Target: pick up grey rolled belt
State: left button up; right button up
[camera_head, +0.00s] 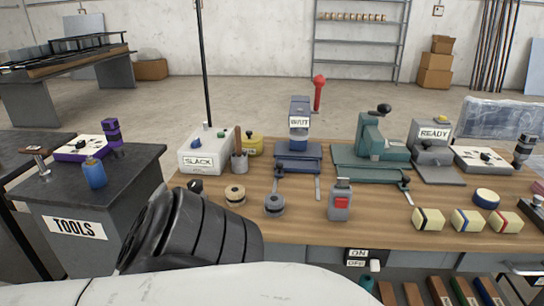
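The grey rolled belt (274,204) sits on the wooden workbench (300,231), near its front edge and left of the middle. It is a small grey coil with a dark centre, and it looks unobstructed. Just left of it is a similar tan roll (235,194). Only a white link and a black ribbed joint of my own arm fill the lower left foreground, hiding the bench's front left corner.
A grey bottle-like item with a red label (340,201) stands right of the belt. Behind are the SLACK box (205,153), a blue press (298,140) and a green machine (372,150). Striped blocks (468,220) lie at right. A dark TOOLS cabinet (75,225) stands left.

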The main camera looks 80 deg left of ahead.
aim_at(274, 202)
jog(key=u, duration=2.6)
